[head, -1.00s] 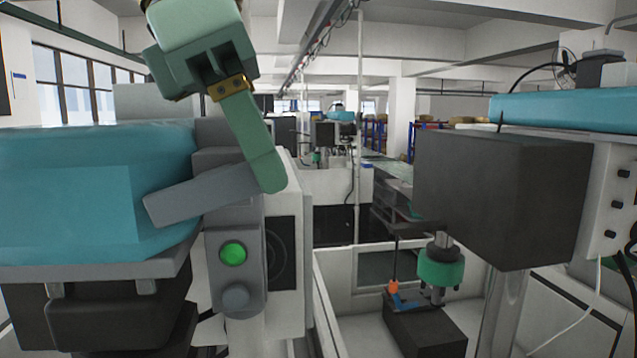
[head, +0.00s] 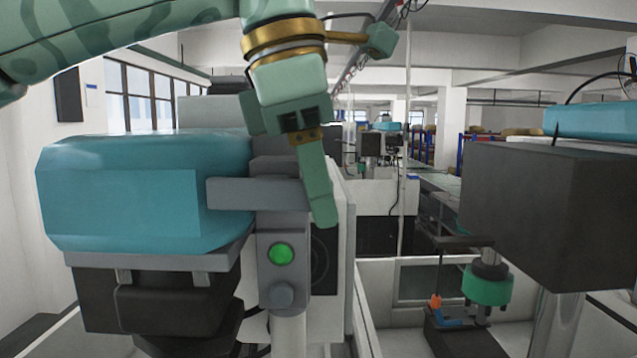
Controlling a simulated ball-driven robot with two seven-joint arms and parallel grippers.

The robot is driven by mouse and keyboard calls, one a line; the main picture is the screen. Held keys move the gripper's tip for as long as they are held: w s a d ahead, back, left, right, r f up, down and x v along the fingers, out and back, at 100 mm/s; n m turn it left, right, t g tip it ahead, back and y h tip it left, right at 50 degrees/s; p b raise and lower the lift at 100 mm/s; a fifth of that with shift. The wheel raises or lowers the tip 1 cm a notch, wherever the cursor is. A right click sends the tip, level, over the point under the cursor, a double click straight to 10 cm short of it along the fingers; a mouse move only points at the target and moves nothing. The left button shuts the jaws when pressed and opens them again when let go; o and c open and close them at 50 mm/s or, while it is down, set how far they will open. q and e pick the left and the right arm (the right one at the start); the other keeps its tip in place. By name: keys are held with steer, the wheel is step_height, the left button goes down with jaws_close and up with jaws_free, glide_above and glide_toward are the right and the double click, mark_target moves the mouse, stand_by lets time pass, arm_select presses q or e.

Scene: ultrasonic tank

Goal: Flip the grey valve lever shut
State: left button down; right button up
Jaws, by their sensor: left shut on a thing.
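The grey valve lever (head: 255,194) is a flat bar lying about level in front of the teal machine housing, above a grey control box. My left gripper (head: 322,210) comes down from the top with its fingers pointing down. It is shut on the lever at the bar's right end, and the fingers hide that end. My right gripper is not in view.
The grey control box (head: 283,270) below the lever carries a green button (head: 281,253). The teal housing (head: 140,190) fills the left. A dark machine head (head: 545,215) stands at the right above a white-walled basin.

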arm_select(q)
steer(key=shift+f+y, duration=0.55)
steer(key=shift+y, duration=0.35)
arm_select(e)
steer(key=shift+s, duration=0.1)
arm_select(q)
steer(key=c, duration=1.8)
jaws_free()
steer(key=shift+o, duration=0.2)
steer(key=shift+d, duration=0.1)
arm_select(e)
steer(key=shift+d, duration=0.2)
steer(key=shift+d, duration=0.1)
arm_select(q)
steer(key=shift+r, duration=0.1)
